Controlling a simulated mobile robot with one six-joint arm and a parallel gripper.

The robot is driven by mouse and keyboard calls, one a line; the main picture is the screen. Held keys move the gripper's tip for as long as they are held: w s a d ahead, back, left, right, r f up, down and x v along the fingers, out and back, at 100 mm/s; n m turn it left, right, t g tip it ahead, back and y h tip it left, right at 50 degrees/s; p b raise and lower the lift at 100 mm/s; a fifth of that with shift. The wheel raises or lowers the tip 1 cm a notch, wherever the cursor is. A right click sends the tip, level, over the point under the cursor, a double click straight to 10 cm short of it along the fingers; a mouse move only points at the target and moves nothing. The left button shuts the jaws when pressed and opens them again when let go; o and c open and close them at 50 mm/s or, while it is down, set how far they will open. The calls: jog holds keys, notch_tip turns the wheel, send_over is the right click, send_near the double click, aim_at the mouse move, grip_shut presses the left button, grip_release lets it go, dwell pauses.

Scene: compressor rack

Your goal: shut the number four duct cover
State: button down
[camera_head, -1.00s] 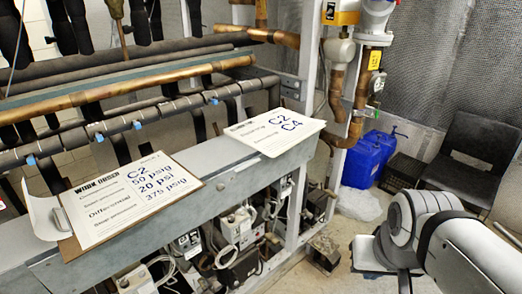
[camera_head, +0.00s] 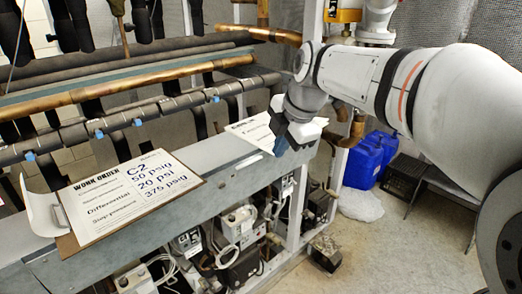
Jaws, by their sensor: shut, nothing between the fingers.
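A long grey metal duct (camera_head: 231,178) runs from the lower left toward the middle right, below the pipes. Its top looks flat and closed where I see it. I cannot make out a separate number four cover or any number on it; papers and my gripper hide parts of the top. My gripper (camera_head: 281,146) is over the duct's right part, in front of the right-hand sheet (camera_head: 250,131). The gripper is shut and empty, pointing down. I cannot tell whether it touches the sheet or the duct.
A clipboard with a work order (camera_head: 128,196) reading C2 lies on the duct's left part, beside a curled white sheet (camera_head: 41,208). Copper and black-wrapped pipes (camera_head: 130,91) run behind. Compressor parts sit below. Blue containers (camera_head: 364,160) stand right, with open floor in front.

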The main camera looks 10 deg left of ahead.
aim_at(246, 164)
jog(key=w+a+f+p, duration=0.1)
jog(key=w+a+f, duration=0.1)
jog(key=w+a+f+n+p, duration=0.1)
jog(key=a+f, duration=0.2)
jog(key=w+a+f+n+p, duration=0.1)
jog(key=w+a+f+p, duration=0.1)
jog(key=f, duration=0.1)
jog(key=shift+w+a, duration=0.3)
jog(key=shift+w, duration=0.05)
jog(key=shift+w+a+f, duration=0.1)
jog(key=shift+w+a, duration=0.15)
jog(key=shift+w+a+b, duration=0.25)
jog(key=shift+b, duration=0.25)
jog(key=shift+w+a, duration=0.15)
